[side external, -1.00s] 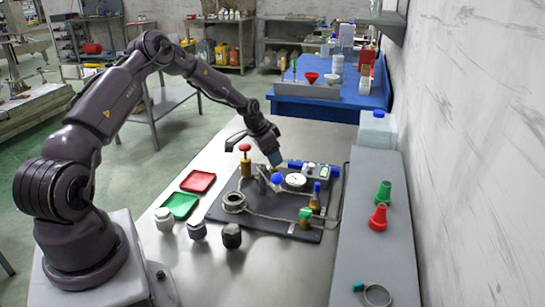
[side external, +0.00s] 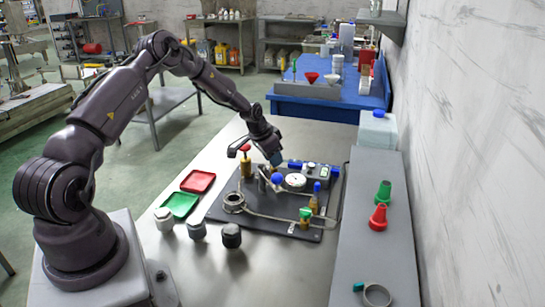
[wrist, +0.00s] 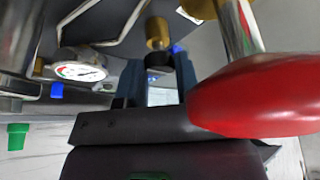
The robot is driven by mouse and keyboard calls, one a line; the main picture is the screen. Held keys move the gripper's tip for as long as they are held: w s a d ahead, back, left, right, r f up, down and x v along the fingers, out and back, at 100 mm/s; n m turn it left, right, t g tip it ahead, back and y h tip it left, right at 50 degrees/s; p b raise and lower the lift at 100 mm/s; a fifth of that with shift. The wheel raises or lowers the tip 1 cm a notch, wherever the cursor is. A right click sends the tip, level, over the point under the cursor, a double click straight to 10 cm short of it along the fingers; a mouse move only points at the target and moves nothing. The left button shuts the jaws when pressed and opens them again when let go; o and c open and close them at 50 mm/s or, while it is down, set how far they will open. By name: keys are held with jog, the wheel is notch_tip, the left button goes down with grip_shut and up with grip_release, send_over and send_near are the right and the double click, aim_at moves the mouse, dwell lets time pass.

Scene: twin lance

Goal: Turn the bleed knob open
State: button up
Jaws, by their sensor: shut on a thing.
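My gripper (side external: 275,159) is low over the dark fixture plate (side external: 228,212), beside the red-topped brass valve (side external: 245,163) and behind a blue knob (side external: 277,179). In the wrist view my two gripper fingers (wrist: 161,88) close around a small black knob (wrist: 157,59) below a brass fitting (wrist: 158,32). I take this to be the bleed knob, but no label shows. My gripper hides it in the side view. The red knob (wrist: 255,97) stands large and close beside the fingers in the wrist view. A white dial gauge (side external: 296,180) also shows in the wrist view (wrist: 80,71).
A blue-topped brass valve (side external: 315,197) and a green-topped one (side external: 306,217) stand on the plate's right side, with pipes around them.

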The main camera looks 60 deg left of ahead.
jog(key=o, duration=0.9)
jog(key=v, duration=1.3)
jog(key=shift+f, duration=0.1)
